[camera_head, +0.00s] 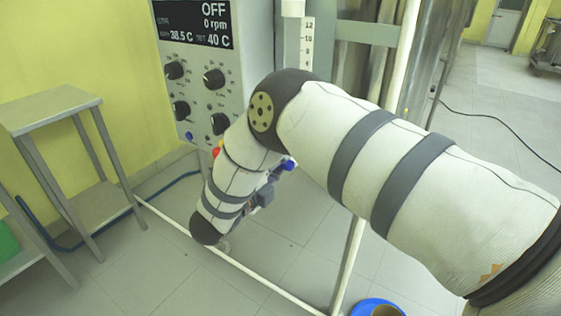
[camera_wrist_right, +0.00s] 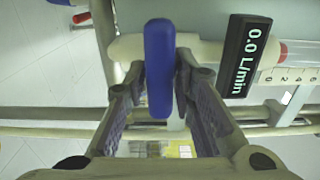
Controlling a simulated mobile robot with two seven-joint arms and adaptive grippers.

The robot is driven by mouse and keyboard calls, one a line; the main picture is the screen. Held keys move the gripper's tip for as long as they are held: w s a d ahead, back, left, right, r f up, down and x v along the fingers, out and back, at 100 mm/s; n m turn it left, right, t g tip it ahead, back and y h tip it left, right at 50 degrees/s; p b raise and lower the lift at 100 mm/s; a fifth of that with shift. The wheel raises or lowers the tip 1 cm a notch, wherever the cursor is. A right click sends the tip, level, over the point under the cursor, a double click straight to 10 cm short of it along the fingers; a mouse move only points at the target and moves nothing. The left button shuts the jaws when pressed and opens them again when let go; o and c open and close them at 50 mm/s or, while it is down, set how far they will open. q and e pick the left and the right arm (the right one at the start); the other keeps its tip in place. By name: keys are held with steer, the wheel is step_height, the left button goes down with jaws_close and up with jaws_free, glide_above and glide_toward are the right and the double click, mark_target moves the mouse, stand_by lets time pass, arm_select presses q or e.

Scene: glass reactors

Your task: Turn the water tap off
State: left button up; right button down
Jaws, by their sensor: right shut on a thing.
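The water tap's blue handle (camera_wrist_right: 158,45) stands upright in the right wrist view, in front of a pale pipe. My right gripper (camera_wrist_right: 161,75) has its two fingers on either side of the handle and is shut on it. A black display (camera_wrist_right: 246,56) beside the handle reads 0.0 L/min. My left gripper is in neither view.
A control panel (camera_head: 203,65) reading OFF, 0 rpm, stands behind my right arm. A steel side table (camera_head: 50,108) is at the left. A blue bucket (camera_head: 376,307) sits on the floor. A red handle (camera_wrist_right: 81,18) shows at the wrist view's upper left.

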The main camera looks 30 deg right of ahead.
steer(key=c, duration=1.5)
jaws_free()
steer(key=v, duration=1.2)
steer(key=shift+f, duration=0.1)
